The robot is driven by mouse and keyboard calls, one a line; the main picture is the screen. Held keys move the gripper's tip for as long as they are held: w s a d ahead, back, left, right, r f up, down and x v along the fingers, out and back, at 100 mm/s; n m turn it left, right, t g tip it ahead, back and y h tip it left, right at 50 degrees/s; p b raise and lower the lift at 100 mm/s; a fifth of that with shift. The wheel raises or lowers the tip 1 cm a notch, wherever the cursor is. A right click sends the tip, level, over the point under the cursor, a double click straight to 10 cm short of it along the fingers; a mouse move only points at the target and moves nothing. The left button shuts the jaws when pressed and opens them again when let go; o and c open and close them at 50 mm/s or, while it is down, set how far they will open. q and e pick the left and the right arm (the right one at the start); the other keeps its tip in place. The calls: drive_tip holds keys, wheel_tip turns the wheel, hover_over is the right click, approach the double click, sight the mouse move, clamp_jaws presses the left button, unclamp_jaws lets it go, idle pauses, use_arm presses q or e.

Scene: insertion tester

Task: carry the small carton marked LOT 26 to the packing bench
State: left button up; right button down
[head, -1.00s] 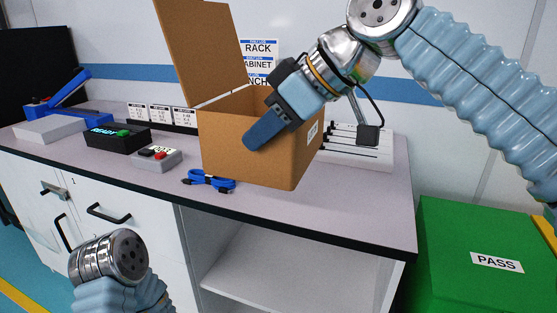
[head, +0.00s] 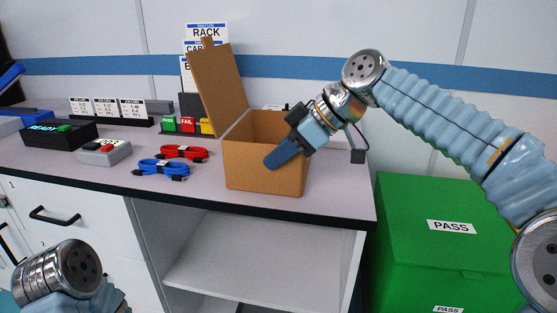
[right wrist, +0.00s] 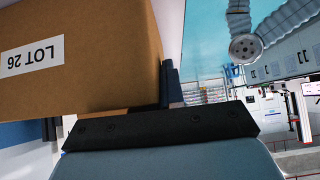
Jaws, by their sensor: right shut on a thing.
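The small brown carton (head: 248,168) has its lid standing up and open. It appears over the front part of the bench top (head: 207,196); I cannot tell whether its base touches the bench. My right gripper (head: 287,152) is shut on the carton's right side, with a blue finger against its near face. In the right wrist view, the carton (right wrist: 100,60) fills the upper left and carries an upside-down LOT 26 label (right wrist: 32,57). The carton's inside is mostly hidden.
A red cable (head: 183,152) and a blue cable (head: 160,169) lie left of the carton. A small grey button box (head: 104,153) and a black READY box (head: 58,135) stand farther left. A green PASS bin (head: 425,205) stands right of the bench. An open shelf is below.

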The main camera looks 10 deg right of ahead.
drive_tip(key=shift+f, duration=0.25)
drive_tip(key=c, duration=1.2)
unclamp_jaws()
drive_tip(key=shift+c, duration=0.2)
drive_tip(key=shift+r, duration=0.1)
drive_tip(key=shift+r, duration=0.15)
drive_tip(key=p+v, duration=0.2)
drive_tip(key=v, duration=1)
